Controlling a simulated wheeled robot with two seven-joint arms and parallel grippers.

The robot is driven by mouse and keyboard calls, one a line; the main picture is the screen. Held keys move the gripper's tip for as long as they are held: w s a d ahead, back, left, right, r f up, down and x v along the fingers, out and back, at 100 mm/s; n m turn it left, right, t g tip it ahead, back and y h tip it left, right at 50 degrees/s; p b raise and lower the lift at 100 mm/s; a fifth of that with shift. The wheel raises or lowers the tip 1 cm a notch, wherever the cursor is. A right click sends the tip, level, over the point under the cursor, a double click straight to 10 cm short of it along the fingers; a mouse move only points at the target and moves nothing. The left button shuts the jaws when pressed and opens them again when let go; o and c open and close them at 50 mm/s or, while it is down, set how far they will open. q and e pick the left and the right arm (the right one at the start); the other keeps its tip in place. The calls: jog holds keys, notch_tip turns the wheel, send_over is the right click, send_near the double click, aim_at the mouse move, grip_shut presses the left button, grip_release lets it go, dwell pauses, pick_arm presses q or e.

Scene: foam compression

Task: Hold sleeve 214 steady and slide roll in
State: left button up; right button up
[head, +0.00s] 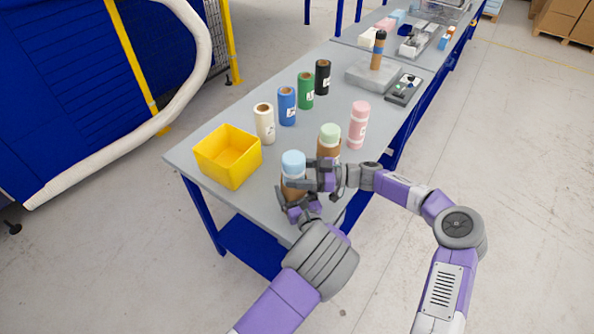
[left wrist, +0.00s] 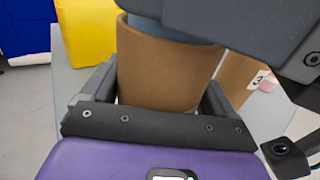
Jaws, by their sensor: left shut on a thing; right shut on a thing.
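A brown cardboard sleeve (left wrist: 165,70) stands upright between the fingers of my left gripper (left wrist: 150,110), which is shut on it. The sleeve's number is not readable. A light blue foam roll (head: 293,161) stands upright, its lower end inside the sleeve's mouth; its blue side also shows at the rim in the left wrist view (left wrist: 160,30). My right gripper (head: 305,180) reaches in from the right and is shut on the blue roll just above the sleeve. In the head view, the grippers hide much of the sleeve (head: 288,186); my left gripper (head: 298,208) is low on it.
A green roll in a brown sleeve (head: 328,147) and a pink roll (head: 358,125) stand close behind. A yellow bin (head: 228,157) is to the left. White, blue, green and black labelled rolls (head: 287,105) stand in a row. A grey block (head: 372,75) is farther back.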

jog(key=shift+f, duration=0.35)
dwell(0.3)
jog(key=shift+f, duration=0.15)
jog(key=o, duration=1.1)
jog(key=shift+f, duration=0.1)
jog(key=d+r, duration=0.3)
jog(key=d, duration=0.4)
jog(key=shift+s, duration=0.2)
pick_arm(q)
jog(key=o, duration=0.8)
jog(key=shift+o, duration=0.2)
